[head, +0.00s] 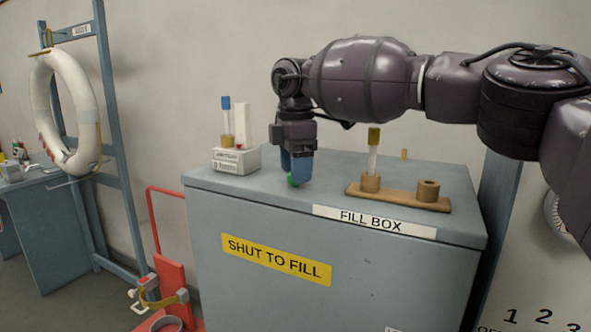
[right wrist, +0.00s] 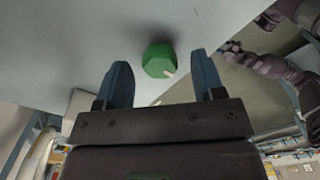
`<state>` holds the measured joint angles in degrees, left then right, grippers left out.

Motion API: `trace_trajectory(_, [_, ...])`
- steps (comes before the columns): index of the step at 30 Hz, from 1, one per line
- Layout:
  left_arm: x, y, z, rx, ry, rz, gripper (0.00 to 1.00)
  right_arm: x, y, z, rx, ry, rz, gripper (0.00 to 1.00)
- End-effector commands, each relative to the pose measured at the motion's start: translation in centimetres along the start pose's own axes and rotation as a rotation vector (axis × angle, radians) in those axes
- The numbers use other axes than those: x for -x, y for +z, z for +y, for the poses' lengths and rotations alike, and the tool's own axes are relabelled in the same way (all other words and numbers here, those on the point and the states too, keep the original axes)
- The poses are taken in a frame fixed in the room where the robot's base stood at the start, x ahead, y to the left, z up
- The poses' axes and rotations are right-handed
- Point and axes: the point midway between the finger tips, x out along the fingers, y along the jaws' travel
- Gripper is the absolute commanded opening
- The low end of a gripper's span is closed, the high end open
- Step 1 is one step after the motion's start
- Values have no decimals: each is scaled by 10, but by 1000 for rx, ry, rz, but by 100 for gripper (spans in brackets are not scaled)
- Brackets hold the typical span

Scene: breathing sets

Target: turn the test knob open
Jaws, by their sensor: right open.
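The green knob (head: 292,181) sits on top of the grey-blue fill box, near its front edge, mostly hidden by my right gripper in the head view. In the right wrist view the faceted knob (right wrist: 158,58) has a small pale pointer mark at its lower right. My right gripper (head: 297,170) points down at the knob. Its blue fingers are open, and in the right wrist view the gripper (right wrist: 160,60) has one finger on each side of the knob, with gaps showing. No left gripper can be made out.
A wooden stand (head: 400,198) with a yellow-capped tube (head: 373,150) is close on the right. A red frame (head: 155,225) stands left of the box.

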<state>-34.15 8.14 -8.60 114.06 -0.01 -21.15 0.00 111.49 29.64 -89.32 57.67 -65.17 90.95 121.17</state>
Motion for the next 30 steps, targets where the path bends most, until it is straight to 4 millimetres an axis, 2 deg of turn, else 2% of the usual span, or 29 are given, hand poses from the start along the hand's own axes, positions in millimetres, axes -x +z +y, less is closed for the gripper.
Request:
trace_trajectory(12, [0,0,0,0,0,1,43,-6,0,0,0,0,1,61])
trace_trajectory(21, [4,6,-1,1,-2,-10,43,-6,0,0,0,0,1,15])
trace_trajectory(30, [6,-1,-1,1,-2,-4,43,-4,0,0,33,1,1,13])
